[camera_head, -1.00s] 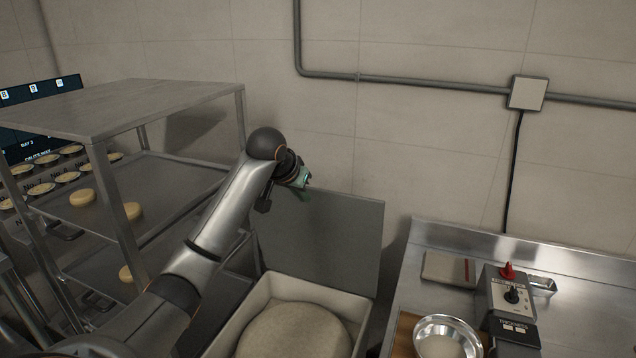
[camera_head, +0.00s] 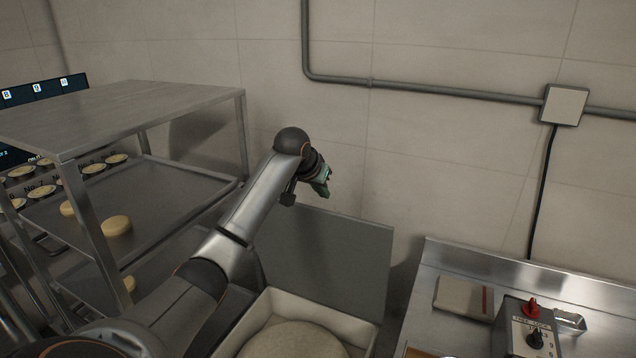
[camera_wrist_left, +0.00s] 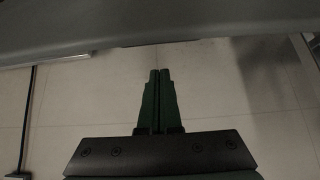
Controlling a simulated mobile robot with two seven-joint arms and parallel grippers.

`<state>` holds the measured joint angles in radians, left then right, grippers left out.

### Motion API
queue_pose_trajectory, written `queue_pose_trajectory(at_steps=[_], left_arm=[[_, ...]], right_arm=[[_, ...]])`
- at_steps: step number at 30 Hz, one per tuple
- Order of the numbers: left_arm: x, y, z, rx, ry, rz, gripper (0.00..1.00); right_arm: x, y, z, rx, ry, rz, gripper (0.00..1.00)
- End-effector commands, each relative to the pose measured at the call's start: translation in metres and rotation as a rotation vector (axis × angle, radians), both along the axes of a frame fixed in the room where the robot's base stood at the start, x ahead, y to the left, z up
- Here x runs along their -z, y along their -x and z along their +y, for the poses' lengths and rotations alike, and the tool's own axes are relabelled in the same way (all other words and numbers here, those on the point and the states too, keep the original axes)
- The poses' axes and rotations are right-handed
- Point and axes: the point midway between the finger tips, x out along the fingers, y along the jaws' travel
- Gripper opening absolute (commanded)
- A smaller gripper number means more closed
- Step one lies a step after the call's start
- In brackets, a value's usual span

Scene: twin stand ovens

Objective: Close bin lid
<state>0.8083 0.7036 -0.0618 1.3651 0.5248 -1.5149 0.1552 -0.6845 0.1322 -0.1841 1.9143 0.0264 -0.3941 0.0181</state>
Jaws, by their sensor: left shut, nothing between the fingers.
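The bin lid, a flat grey panel (camera_head: 340,262), stands upright at the back of the white bin (camera_head: 365,342), between the bin and the wall. The bin is open and holds a large pale dough mass (camera_head: 290,342); its front is cut off by the picture's lower edge. My left gripper (camera_head: 324,189) is shut and empty, its fingertips close to the lid's top edge in the picture. I cannot tell whether it touches. In the left wrist view the shut fingers (camera_wrist_left: 160,72) point towards a grey band that looks like the lid (camera_wrist_left: 190,22). My right gripper is not in view.
A metal rack (camera_head: 120,110) with trays of round pale items stands left of the bin. A steel counter (camera_head: 425,290) with a control box (camera_head: 525,330) stands at the right. The wall is close behind the lid.

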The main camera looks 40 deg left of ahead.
Motion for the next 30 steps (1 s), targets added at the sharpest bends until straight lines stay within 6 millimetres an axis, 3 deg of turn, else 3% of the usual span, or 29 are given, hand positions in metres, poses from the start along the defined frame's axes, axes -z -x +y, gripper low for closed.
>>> queue_pose_trajectory(at_steps=[7,19,30], left_arm=[[0.028,-0.022,0.007,0.0,0.0,0.0,0.0],[0.028,0.01,-0.003,0.001,-0.003,-0.001,0.0],[0.028,0.016,-0.005,-0.001,-0.001,-0.002,0.0]], right_arm=[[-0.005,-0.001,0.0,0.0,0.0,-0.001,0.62],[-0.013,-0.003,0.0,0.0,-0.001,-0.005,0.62],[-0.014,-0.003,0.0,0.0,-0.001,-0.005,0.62]])
